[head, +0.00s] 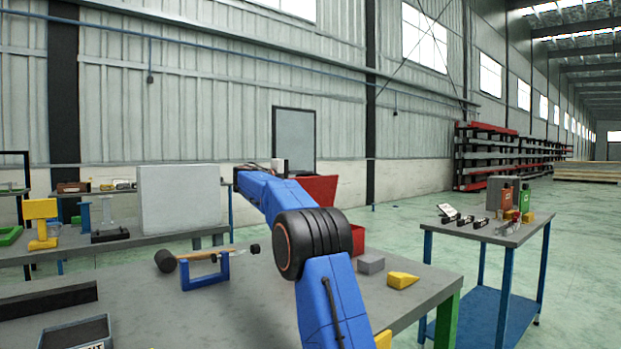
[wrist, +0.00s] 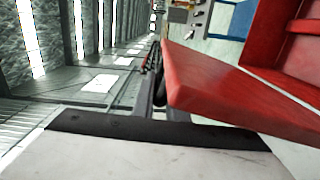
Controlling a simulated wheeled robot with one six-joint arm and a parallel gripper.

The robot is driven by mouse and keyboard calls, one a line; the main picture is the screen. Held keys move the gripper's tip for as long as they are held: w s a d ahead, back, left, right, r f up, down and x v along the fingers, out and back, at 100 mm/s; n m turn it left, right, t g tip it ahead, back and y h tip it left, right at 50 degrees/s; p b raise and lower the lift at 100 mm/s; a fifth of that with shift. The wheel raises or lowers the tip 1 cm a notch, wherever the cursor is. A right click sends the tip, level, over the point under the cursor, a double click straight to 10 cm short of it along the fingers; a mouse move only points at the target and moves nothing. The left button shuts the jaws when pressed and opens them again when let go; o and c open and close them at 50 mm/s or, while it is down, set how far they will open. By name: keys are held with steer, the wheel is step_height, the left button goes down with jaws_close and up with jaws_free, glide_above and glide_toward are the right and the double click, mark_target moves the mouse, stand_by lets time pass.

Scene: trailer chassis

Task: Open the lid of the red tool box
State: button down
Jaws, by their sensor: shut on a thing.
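The red tool box (head: 358,238) stands on the workbench behind my blue arm, which hides most of it. Its red lid (head: 318,188) is raised and stands steeply up above the box. In the wrist view the lid (wrist: 225,90) is a red slab close to the camera, and part of the open red box (wrist: 297,55) shows at the upper right. My gripper (head: 280,167) is up at the raised lid and shut on it. The fingertips are not clearly seen.
A mallet (head: 166,261), a blue frame (head: 205,272), a grey block (head: 371,264) and a yellow wedge (head: 402,280) lie on the workbench near my arm. A side table (head: 480,232) with small items stands to the right. Open floor lies beyond.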

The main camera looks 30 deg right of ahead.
steer(key=shift+r, duration=0.1)
steer(key=c, duration=1.8)
jaws_free()
steer(key=shift+s, duration=0.1)
steer(key=shift+a, duration=0.5)
steer(key=a, duration=0.5)
steer(key=s+a, duration=0.1)
steer(key=a, duration=1)
steer(key=shift+s+a, duration=0.15)
steer(key=shift+a, duration=0.05)
